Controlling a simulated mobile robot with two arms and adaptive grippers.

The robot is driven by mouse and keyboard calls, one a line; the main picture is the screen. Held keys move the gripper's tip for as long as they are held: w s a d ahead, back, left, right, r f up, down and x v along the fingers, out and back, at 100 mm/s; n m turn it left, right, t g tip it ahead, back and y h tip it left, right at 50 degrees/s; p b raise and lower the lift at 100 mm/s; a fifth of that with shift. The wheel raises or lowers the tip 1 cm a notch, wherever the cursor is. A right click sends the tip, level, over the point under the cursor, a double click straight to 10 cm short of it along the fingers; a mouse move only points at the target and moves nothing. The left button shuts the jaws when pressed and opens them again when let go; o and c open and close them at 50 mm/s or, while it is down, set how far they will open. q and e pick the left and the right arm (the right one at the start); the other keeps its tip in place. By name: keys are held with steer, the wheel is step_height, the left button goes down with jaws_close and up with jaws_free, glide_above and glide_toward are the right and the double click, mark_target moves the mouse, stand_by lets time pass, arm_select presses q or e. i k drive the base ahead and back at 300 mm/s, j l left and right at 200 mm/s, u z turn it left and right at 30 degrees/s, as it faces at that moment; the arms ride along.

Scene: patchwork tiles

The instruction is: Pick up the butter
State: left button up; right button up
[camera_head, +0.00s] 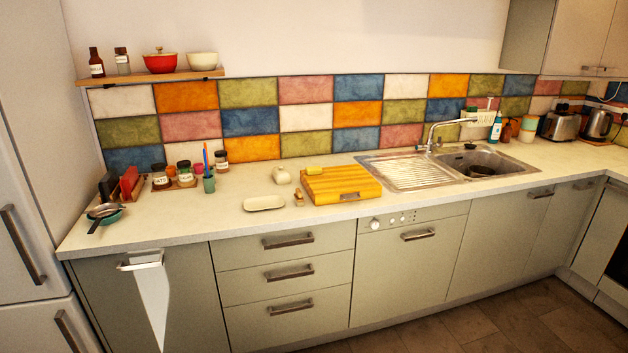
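A small yellow block (314,170), which looks like the butter, lies at the back left of a wooden cutting board (340,181) on the worktop. It is too small in the view to make out a wrapper or label. A shallow white dish (265,204) sits on the worktop to the left of the board, and it looks empty. A small white rounded object (281,176) stands behind the dish, beside the board. Neither of my grippers is in view.
A small bottle-like item (299,198) stands between dish and board. Jars (185,174) and a teal cup with utensils (209,183) stand further left. The sink (470,165) is to the right. The worktop's front (220,222) is clear.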

mark_target(316, 170)
steer(key=i+z, duration=0.2)
steer(key=z, duration=0.2)
steer(key=i+j+z, duration=0.1)
steer(key=z, duration=0.3)
steer(key=i+j, duration=0.05)
